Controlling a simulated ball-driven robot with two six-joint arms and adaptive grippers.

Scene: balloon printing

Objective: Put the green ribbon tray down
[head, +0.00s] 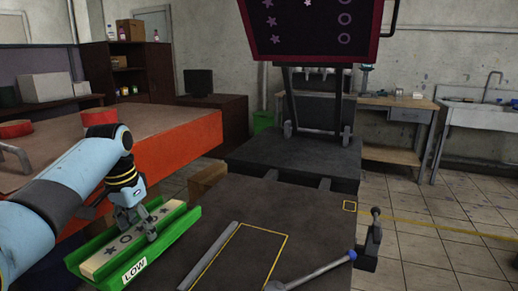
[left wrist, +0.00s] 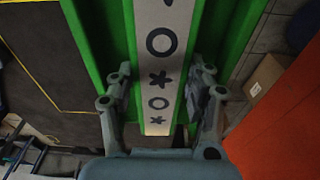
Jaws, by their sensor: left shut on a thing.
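The green ribbon tray (head: 179,228) is at the lower left of the head view, with a white "LOW" label on its near end. A cream strip (head: 114,257) printed with dark stars and rings runs along its middle. In the left wrist view the tray (left wrist: 225,50) fills the upper middle, with the strip (left wrist: 158,75) down its centre. My left gripper (head: 139,228) is over the tray, its fingers inside the channel on either side of the strip, shut on the tray's middle. I cannot tell whether the tray touches the surface below. My right gripper is not in view.
A dark bench top (head: 225,205) lies right of the tray, with a grey bar (head: 208,258), a yellow-outlined rectangle (head: 240,262) and a blue-ended lever (head: 318,270). An orange table (head: 180,138) stands at the left. A cardboard box (head: 205,180) is behind the tray.

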